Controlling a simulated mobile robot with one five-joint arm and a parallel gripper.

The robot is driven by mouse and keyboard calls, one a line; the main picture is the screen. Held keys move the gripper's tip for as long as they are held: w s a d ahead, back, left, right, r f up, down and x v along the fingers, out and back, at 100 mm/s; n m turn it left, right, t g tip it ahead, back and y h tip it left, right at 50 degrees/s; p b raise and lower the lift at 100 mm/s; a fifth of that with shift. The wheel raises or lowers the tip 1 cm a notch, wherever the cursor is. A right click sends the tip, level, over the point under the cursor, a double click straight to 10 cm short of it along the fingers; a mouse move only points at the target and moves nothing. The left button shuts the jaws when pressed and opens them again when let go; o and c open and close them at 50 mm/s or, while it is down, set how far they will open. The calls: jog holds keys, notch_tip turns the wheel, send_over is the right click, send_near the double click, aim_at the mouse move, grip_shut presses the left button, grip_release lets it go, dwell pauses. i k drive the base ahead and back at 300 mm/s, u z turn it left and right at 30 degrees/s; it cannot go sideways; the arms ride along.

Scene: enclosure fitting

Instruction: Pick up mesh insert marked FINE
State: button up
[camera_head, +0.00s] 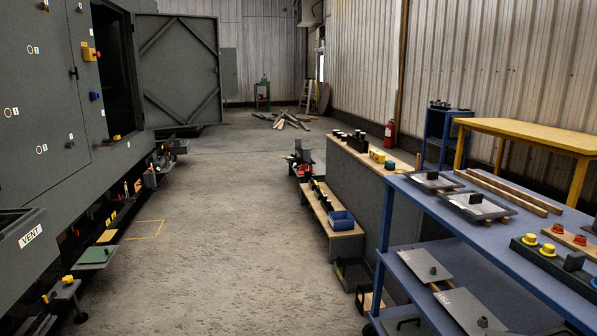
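I see no mark that reads FINE. Two dark-framed inserts with pale panels and black knobs lie on the blue bench top; they look like mesh inserts. The farther insert (422,183) is nearer the back end, and the closer insert (465,208) lies just in front of it. Any marking on them is too small to read. On the bench's lower shelf lie two flat grey plates with knobs, a farther plate (415,262) and a nearer plate (455,300). Faint lettering on the nearer one is not legible. My gripper is not in view.
The blue bench (500,236) stands at the right, with wooden strips (508,193) and yellow-knobbed parts (547,250) on top. A low wooden step (335,228) with a blue bin (341,220) stands left of it. Open concrete floor (220,230) runs up the middle. A grey cabinet (40,120) lines the left.

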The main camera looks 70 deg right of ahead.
aim_at(479, 206)
jog(key=z, duration=1.25)
jog(key=i, duration=1.05)
jog(key=z, duration=2.75)
